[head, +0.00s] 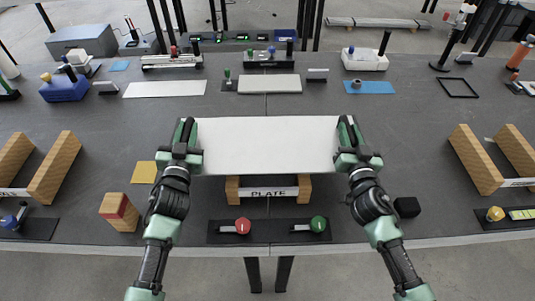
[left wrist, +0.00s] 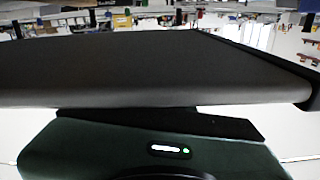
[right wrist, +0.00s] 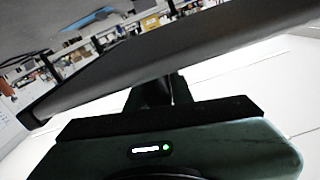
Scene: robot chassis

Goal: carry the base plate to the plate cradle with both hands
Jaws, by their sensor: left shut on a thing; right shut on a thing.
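The base plate (head: 265,145) is a wide, flat, pale rectangle in the middle of the head view. My left gripper (head: 187,133) is shut on its left edge and my right gripper (head: 347,132) is shut on its right edge. The plate cradle (head: 232,190) is a wooden stand labelled PLATE, just in front of the plate in the picture. The plate covers the cradle's rear part, and I cannot tell the gap between them. The left gripper's body (left wrist: 150,150) and the right gripper's body (right wrist: 150,148) fill the bottom of their wrist views.
A dark strip with red (head: 243,226) and green (head: 318,224) knobs lies in front of the cradle. Wooden stands flank at left (head: 55,168) and right (head: 475,160). Parts line the back.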

